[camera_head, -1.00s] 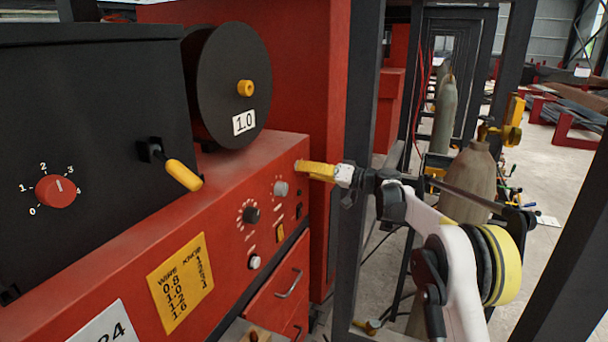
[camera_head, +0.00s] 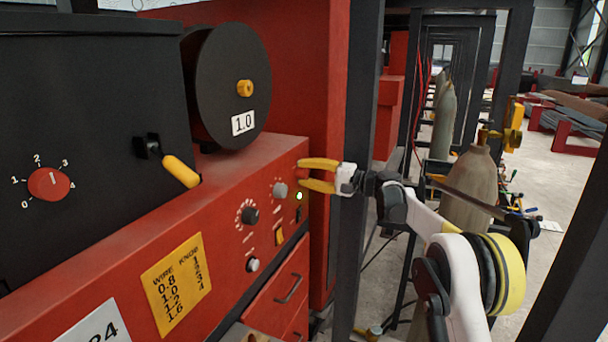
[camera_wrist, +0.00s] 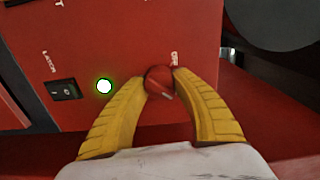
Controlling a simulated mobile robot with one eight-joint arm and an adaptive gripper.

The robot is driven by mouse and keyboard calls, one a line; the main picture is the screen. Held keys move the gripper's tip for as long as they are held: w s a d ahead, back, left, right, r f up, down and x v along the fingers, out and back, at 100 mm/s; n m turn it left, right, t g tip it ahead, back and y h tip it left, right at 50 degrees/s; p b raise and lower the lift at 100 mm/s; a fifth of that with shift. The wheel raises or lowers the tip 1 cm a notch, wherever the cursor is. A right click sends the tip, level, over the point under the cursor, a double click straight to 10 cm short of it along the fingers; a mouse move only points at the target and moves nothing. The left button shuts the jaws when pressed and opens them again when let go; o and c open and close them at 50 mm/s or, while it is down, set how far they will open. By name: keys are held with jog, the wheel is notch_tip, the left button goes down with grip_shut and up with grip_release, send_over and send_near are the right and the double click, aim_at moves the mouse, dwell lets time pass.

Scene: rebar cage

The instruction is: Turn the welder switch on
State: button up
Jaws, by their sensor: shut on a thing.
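The welder's red panel (camera_head: 232,228) runs along the left and middle of the head view. A small red rotary switch (camera_wrist: 159,82) sits on it between my two yellow fingertips in the wrist view. My gripper (camera_wrist: 160,84) is shut on this switch, one finger on each side. In the head view my gripper (camera_head: 303,172) is at the panel's right end, one finger above the other. A round indicator light (camera_wrist: 104,86) beside the switch glows bright with a green rim.
A black rocker switch (camera_wrist: 64,89) lies left of the light in the wrist view. A black knob (camera_head: 250,215) and a grey knob (camera_head: 280,190) are near my fingers. A dark post (camera_head: 355,180) stands close by my wrist.

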jog(key=shift+r+m, duration=0.1)
jog(key=shift+m, duration=0.4)
jog(key=o, duration=1.2)
jog(key=shift+a, duration=0.1)
jog(key=v, duration=1.2)
